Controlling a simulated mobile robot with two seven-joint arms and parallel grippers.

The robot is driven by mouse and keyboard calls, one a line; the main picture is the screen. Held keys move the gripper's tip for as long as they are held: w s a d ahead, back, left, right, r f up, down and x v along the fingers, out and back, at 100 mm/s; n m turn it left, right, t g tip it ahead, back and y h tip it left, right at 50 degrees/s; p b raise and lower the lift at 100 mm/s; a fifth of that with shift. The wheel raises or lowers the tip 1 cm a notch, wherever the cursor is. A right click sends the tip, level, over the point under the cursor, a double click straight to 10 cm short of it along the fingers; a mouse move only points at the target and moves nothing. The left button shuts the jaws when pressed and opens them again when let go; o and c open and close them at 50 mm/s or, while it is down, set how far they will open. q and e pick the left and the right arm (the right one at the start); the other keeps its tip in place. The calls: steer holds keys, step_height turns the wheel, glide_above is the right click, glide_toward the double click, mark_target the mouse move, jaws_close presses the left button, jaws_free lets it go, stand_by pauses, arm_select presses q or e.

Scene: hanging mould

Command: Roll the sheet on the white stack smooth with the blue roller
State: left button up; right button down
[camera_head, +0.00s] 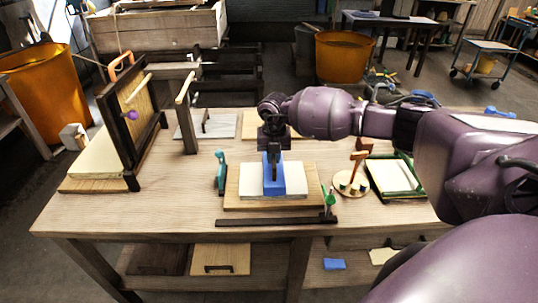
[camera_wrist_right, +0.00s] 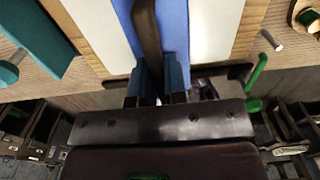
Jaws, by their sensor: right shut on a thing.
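The white stack (camera_head: 295,184) lies on a wooden board (camera_head: 313,190) near the table's front edge; it also shows in the wrist view (camera_wrist_right: 215,28). The blue roller (camera_head: 272,187) lies across its middle, with white showing on both sides. In the wrist view the blue roller (camera_wrist_right: 174,22) has a dark handle between my fingers. My right gripper (camera_head: 273,158) is over the roller and shut on this handle (camera_wrist_right: 158,80). I cannot make out a separate sheet, or whether the roller presses on the stack. My left gripper is not in view.
A teal tool (camera_head: 221,172) stands left of the board, and a dark bar (camera_head: 270,221) lies in front. A green-handled tool (camera_head: 329,203), a round stand (camera_head: 350,184) and a green-edged tray (camera_head: 397,175) are to the right. An upright frame (camera_head: 133,115) stands at the left.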

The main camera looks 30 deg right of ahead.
steer(key=shift+s+d, duration=0.1)
steer(key=shift+s+d+p, duration=0.4)
steer(key=shift+s+d, duration=0.25)
steer(key=shift+d, duration=0.35)
steer(key=shift+s+d+p, duration=0.3)
steer(key=shift+s+d, duration=0.2)
steer(key=shift+d, duration=0.3)
steer(key=shift+s+d+p, duration=0.25)
steer(key=shift+s+d, duration=0.2)
steer(key=shift+d, duration=0.3)
steer(key=shift+s+d+f, duration=0.1)
steer(key=shift+s+d, duration=0.2)
steer(key=shift+d, duration=0.2)
steer(key=shift+s+d, duration=0.25)
steer(key=shift+d, duration=0.2)
step_height(320, 180, up, 7)
steer(key=p, duration=0.5)
